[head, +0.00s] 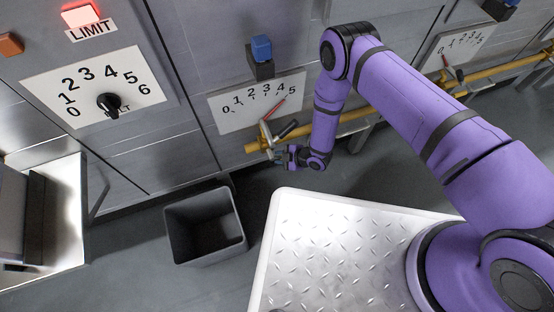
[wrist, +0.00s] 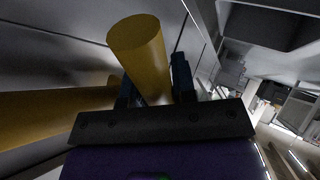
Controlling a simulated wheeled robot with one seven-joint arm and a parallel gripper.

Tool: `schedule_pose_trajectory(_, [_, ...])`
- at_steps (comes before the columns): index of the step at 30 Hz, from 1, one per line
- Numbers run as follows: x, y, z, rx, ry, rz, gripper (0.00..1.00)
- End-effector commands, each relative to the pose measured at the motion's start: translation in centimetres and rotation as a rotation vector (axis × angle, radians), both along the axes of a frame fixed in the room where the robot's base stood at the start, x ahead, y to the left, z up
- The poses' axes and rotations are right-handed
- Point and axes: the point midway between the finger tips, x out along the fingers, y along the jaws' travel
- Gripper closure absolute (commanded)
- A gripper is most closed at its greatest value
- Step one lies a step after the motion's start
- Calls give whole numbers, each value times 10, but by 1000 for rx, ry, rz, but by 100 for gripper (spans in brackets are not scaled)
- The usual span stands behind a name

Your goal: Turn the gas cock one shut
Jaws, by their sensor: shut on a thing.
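The gas cock (head: 267,132) sits on a yellow pipe (head: 345,129) below a white plate (head: 232,120) numbered 0 to 5. A thin red pointer (head: 275,108) slants up toward the 4 and 5 end. My gripper (head: 277,155) is at the cock, low in front of the plate. In the wrist view a yellow round stub (wrist: 140,45) stands between the two dark fingers of my gripper (wrist: 156,90), which are shut on it. The stub appears to be part of the cock. The finger contact is partly hidden.
A second numbered plate (head: 458,47) with its own pointer stands farther right along the pipe. A dial knob (head: 109,103) and a lit red LIMIT lamp (head: 80,15) are at left.

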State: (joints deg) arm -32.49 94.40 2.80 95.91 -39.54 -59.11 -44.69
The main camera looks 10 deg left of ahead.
Motion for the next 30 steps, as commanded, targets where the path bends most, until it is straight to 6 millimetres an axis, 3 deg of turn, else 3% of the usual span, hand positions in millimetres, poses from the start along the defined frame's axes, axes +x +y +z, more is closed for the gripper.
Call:
schedule_pose_trajectory(15, [8,-13,23,-386,-239,4,100])
schedule_pose_trajectory(30, [10,-17,34,-547,-336,0,100])
